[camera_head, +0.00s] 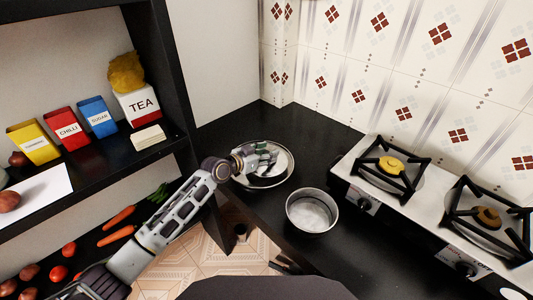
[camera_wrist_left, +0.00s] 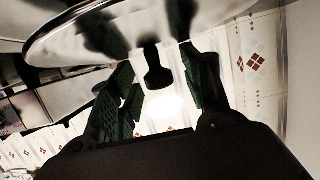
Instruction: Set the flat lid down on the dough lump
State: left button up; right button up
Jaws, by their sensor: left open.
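The flat lid (camera_head: 286,168) is a round silvery disc with a dark knob, at the back of the black counter in the head view. My left gripper (camera_head: 268,160) is over it, with the fingers open. In the left wrist view the lid's disc (camera_wrist_left: 150,22) crosses the top, and its dark knob (camera_wrist_left: 157,72) stands between the two spread fingers, with gaps either side. I cannot tell what is under the lid. I cannot make out a dough lump for sure. A rough yellow lump (camera_head: 126,72) sits on the TEA box on the shelf. My right gripper is not in view.
An open metal pot (camera_head: 312,211) stands on the counter right of my left gripper. The stove (camera_head: 353,180) with black grates is farther right. A dark shelf unit (camera_head: 172,148) with boxes and vegetables stands left. Bare counter (camera_head: 312,140) lies behind the lid.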

pick_arm(q)
jog(key=shift+a, duration=0.1)
jog(key=shift+v, duration=3.95)
jog(key=shift+r, duration=0.1)
jog(key=shift+r, duration=0.15)
notch_tip(320, 180, up, 9)
jog(key=p, duration=0.9)
jog(key=shift+r+p, duration=0.45)
jog(key=shift+p, duration=0.15)
